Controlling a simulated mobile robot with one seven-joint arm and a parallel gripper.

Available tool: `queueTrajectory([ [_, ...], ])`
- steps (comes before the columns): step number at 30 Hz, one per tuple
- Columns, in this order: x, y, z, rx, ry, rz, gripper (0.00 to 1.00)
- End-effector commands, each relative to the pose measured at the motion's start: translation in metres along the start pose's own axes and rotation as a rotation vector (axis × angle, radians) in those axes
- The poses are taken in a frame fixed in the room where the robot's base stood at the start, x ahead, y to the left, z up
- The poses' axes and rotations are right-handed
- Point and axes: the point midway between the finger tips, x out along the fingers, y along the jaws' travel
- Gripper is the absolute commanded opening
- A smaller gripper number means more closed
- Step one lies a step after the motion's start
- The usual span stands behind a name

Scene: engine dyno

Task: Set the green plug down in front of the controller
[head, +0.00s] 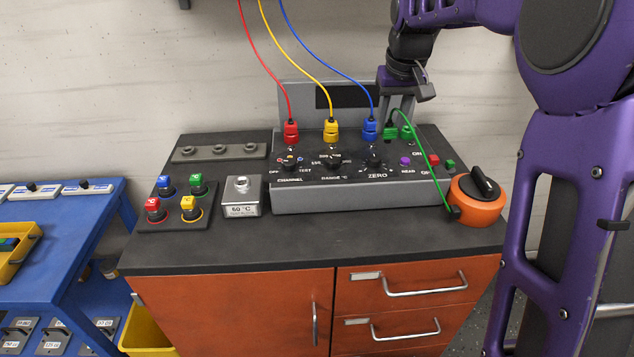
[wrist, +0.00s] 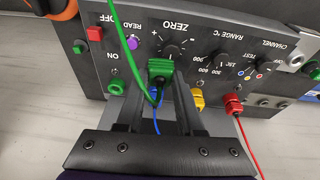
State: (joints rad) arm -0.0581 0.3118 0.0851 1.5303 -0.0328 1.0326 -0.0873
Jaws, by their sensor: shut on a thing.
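The green plug (wrist: 160,69) is between the fingers of my gripper (wrist: 161,98), which is shut on it. In the head view, the gripper (head: 397,116) is above the right rear of the controller (head: 345,198), right of the blue plug (head: 370,129). The green plug (head: 390,133) is partly hidden by the fingers there. I cannot tell whether it touches the panel. Its green cable (head: 429,158) arcs right and down toward the orange drum. The controller is a sloped dark panel with knobs and buttons, standing on the dark worktop.
Red (head: 291,131) and yellow (head: 331,131) plugs stand left of the blue one, with cables rising. The orange drum (head: 476,205) stands right of the controller. A silver block (head: 241,197) and colored connectors (head: 176,205) stand left. The worktop's front strip (head: 310,237) is clear.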

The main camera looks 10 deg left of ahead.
Motion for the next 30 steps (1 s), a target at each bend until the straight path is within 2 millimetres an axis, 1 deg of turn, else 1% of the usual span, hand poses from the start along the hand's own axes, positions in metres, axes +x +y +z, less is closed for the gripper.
queueTrajectory([
  [1,0.004,-0.005,0.017,0.002,0.0,0.0,0.0],
  [6,0.012,-0.018,0.064,0.018,0.003,-0.007,0.0],
  [9,0.016,-0.022,0.086,0.028,0.003,-0.011,0.0],
  [12,0.019,-0.025,0.102,0.036,0.004,-0.015,0.0],
  [15,0.022,-0.027,0.112,0.041,0.005,-0.018,0.0],
  [17,0.028,-0.028,0.116,0.042,0.003,-0.018,0.0],
  [22,0.057,-0.029,0.125,0.043,0.0,-0.019,0.0],
  [28,0.076,-0.029,0.13,0.043,0.002,-0.018,0.0],
  [30,0.087,-0.03,0.133,0.042,0.0,-0.019,0.0],
])
